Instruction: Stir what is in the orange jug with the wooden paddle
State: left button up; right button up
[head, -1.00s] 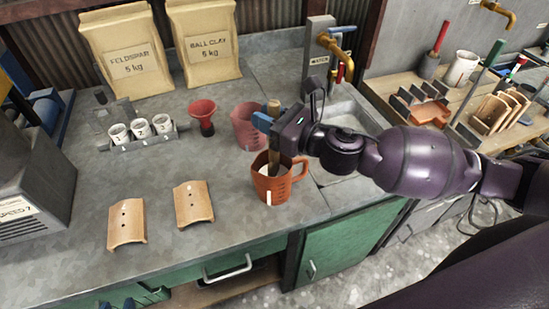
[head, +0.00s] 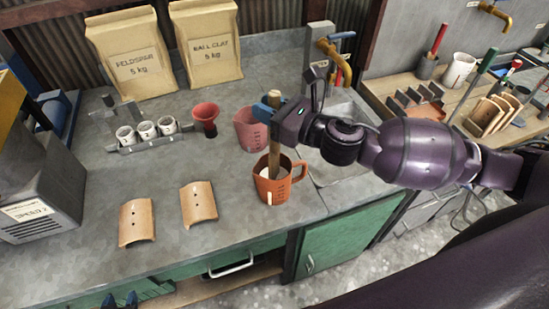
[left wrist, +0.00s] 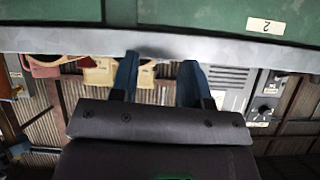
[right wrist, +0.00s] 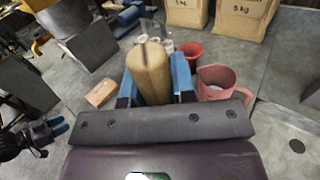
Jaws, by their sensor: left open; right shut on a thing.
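The orange jug (head: 283,190) stands upright on the grey counter, with pale contents showing inside its rim. My right gripper (head: 264,110) is shut on the wooden paddle (head: 275,150) above the jug. The paddle stands nearly upright, and its lower end is inside the jug, where the tip is hidden. In the right wrist view the paddle's handle (right wrist: 150,72) is between the blue fingers; the orange jug is not seen there. My left gripper (head: 120,300) is open and empty at the counter's front; its spread fingers show in the left wrist view (left wrist: 160,82).
A pink jug (head: 250,130) and a red funnel (head: 205,115) stand just behind. Two curved clay tiles (head: 137,222) lie to the left. A sink (head: 345,165) is at right.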

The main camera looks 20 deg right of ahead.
pick_arm(q)
jog(key=shift+s+r+p, duration=0.1)
jog(key=shift+s+p, duration=0.25)
jog(key=shift+s, duration=0.05)
pick_arm(e)
notch_tip(320, 180, up, 8)
jog(key=shift+f, duration=0.25)
dwell(1.3)
jog(key=shift+r, duration=2)
